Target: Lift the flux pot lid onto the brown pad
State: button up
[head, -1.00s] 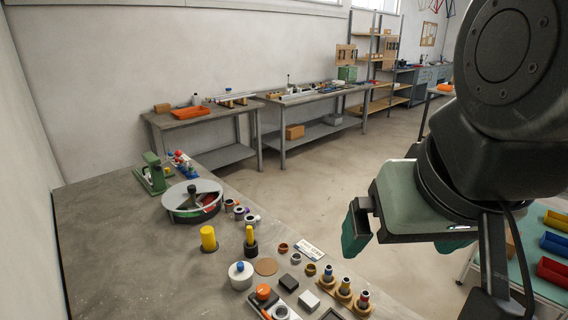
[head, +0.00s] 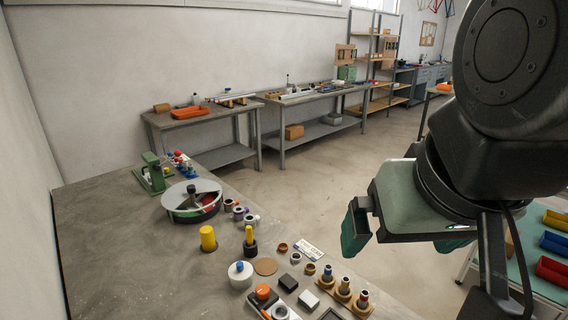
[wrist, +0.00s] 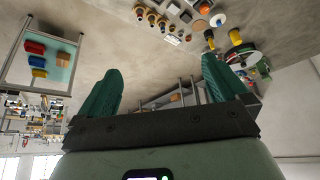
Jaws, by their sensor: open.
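The flux pot (head: 240,281) is a squat white round pot at the front of the bench. The brown pad (head: 265,266) is a flat bare disc just right of the pot. The pot (wrist: 217,21) and the pad (wrist: 203,7) also show small near the top of the wrist view. My gripper (head: 404,240) is high on the right of the head view, well away from the pot. Its green fingers (wrist: 162,68) are apart with nothing between them.
A yellow cylinder (head: 208,238) and a yellow-handled tool in a dark holder (head: 249,241) stand behind the pot. An orange-topped item (head: 263,292) is close in front. A round sorter (head: 192,202) stands farther back. The bench's left side is clear.

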jog(key=m+g, duration=0.6)
jog(key=m, duration=0.9)
send_over(239, 263)
notch_tip(239, 263, down, 34)
jog(key=shift+d+f, duration=0.1)
jog(key=shift+f, duration=2.9)
